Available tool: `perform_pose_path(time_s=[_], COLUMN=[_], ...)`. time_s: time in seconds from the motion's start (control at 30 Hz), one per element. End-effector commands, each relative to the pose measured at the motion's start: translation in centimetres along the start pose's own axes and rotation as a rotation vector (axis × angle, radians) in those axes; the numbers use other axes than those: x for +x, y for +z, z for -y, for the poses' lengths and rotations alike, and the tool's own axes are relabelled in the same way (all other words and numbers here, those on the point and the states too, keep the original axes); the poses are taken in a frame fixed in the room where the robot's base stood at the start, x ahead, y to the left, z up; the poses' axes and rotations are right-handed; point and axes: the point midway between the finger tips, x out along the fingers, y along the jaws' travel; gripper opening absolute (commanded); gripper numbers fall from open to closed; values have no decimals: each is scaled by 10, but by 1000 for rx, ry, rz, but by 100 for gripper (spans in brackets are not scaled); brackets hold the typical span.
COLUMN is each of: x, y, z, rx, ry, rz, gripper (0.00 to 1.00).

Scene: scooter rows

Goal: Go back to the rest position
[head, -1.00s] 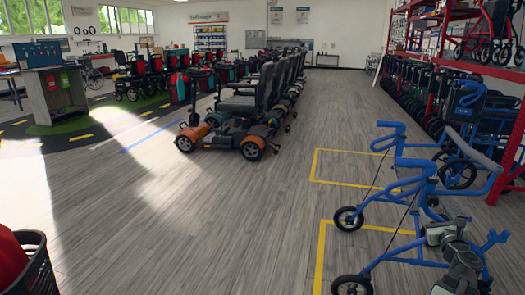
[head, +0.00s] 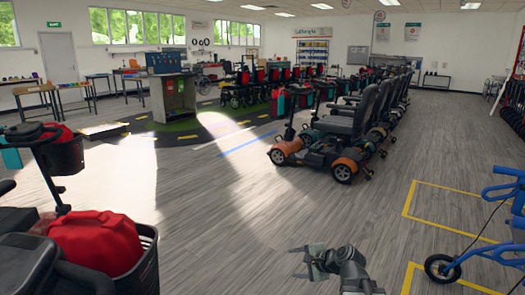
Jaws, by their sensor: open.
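My gripper (head: 296,263) shows at the bottom of the head view, right of the middle. Its dark grey jaws are spread apart to the left, with nothing between them. My forearm runs off the lower edge. The gripper is over bare grey floor, apart from the scooters and the blue walker. No separate marker for a rest position shows.
A scooter with orange fenders (head: 345,166) heads a row at the right centre. A blue walker (head: 488,245) stands at the right edge by yellow floor lines. A red canister (head: 96,240) in a black basket (head: 140,278) is close at lower left. The middle floor is clear.

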Motion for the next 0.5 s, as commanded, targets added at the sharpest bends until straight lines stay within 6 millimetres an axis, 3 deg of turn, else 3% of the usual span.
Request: perform_pose_path(time_s=[0.03,0.1,0.17,0.3,0.4,0.47,0.5], x=[9,16,13,-19,-50,-61,-72], y=[26,47,53,26,7,8,12], z=[-15,-46,-73,-127,-156,-166,-151], rx=[-133,-347,-521,-831,-1018,-1113,-1141], ry=[94,248,383,678,876,931,925], rz=[19,39,55,93,175,264,278], gripper=[62,62,62,62,62,62,62])
